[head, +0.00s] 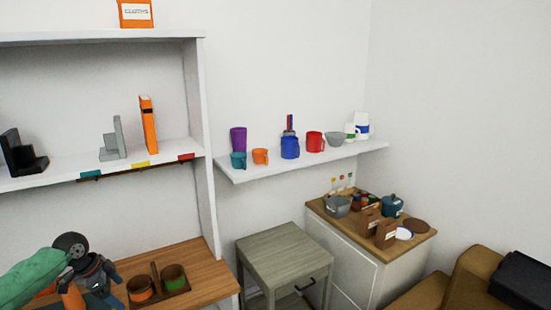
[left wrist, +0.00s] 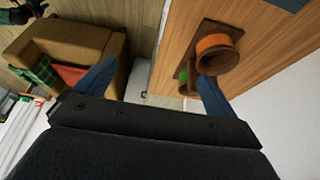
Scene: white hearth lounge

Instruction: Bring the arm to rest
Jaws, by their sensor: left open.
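My left gripper (head: 98,277) is at the lower left of the head view, over the left end of the wooden counter (head: 205,276). In the left wrist view its two blue fingers are spread wide apart with nothing between them (left wrist: 155,88). A brown wooden caddy (head: 176,290) with an orange-banded cup (head: 140,289) and a green-banded cup (head: 174,277) stands on the counter, to the right of the gripper. The caddy also shows beyond the right finger in the left wrist view (left wrist: 183,68). My right gripper is not in view.
A white shelf unit (head: 209,180) rises behind the counter, its shelf above the gripper. A wall shelf (head: 236,176) holds several cups. A grey-green side table (head: 285,243) and a cabinet (head: 345,262) with cookware stand right. The counter's front right is bare.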

